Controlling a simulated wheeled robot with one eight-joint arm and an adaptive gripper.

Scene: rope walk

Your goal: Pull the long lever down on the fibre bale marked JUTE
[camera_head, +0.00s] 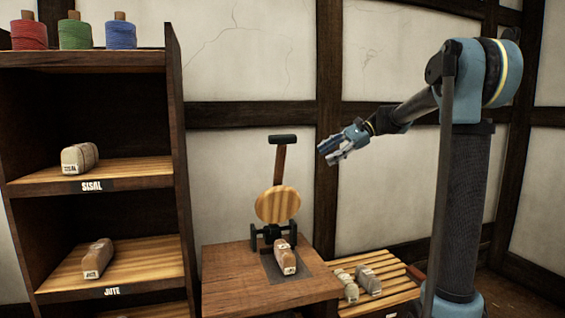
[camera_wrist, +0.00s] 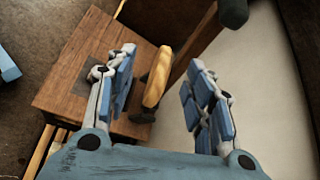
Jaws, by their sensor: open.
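The long lever (camera_head: 279,165) stands nearly upright on the bale press, with a black crossbar handle (camera_head: 282,139) at its top. Below it are a round wooden disc (camera_head: 278,205) and a black bracket (camera_head: 273,234). A brown bale (camera_head: 285,258) lies on the dark plate in front of the bracket; its small label is too small to read surely. My gripper (camera_head: 328,153) is open and empty, right of the handle and apart from it. The wrist view shows the open fingers (camera_wrist: 162,58), the disc (camera_wrist: 157,78) beyond them and a dark handle end (camera_wrist: 233,10) at the top.
The press stands on a wooden table (camera_head: 225,268). At left, a shelf unit (camera_head: 179,150) holds a bale (camera_head: 77,158) above a SISAL label, a brown bale (camera_head: 97,259) above a JUTE label, and coloured spools on top. A slatted pallet (camera_head: 388,269) with pale bales lies right.

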